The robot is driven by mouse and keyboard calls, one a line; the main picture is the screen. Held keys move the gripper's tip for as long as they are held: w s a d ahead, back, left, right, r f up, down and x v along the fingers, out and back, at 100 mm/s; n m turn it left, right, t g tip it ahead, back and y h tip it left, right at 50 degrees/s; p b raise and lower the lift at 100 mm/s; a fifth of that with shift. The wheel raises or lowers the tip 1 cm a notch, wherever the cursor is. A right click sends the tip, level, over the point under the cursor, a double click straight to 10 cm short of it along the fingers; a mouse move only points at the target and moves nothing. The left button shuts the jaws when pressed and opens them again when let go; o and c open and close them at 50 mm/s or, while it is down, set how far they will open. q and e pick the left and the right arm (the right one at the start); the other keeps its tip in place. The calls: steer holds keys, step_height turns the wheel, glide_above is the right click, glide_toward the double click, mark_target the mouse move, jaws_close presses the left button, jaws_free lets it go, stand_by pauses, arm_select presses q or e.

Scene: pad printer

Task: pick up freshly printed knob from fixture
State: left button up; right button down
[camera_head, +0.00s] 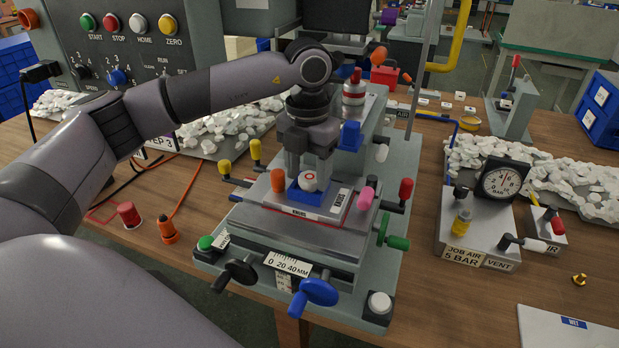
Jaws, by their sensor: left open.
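The printed knob (309,181) is small and white with a red ring mark on top. It sits in the blue fixture (309,195) on the pad printer's (300,235) slide plate. My left gripper (309,172) points down directly over the fixture, open, with its fingers on either side of the knob. I cannot tell whether the fingers touch it. My right gripper is not in view.
Coloured levers and handwheels surround the fixture, including a pink-tipped lever (365,198) and a blue handwheel (319,292). A pressure gauge (501,182) stands to the right. Trays of white parts lie left and right. A control panel (130,45) rises at upper left.

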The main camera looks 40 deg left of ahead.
arm_select(q)
steer(key=shift+f, duration=0.2)
steer(key=c, duration=0.9)
steer(key=shift+r, duration=0.15)
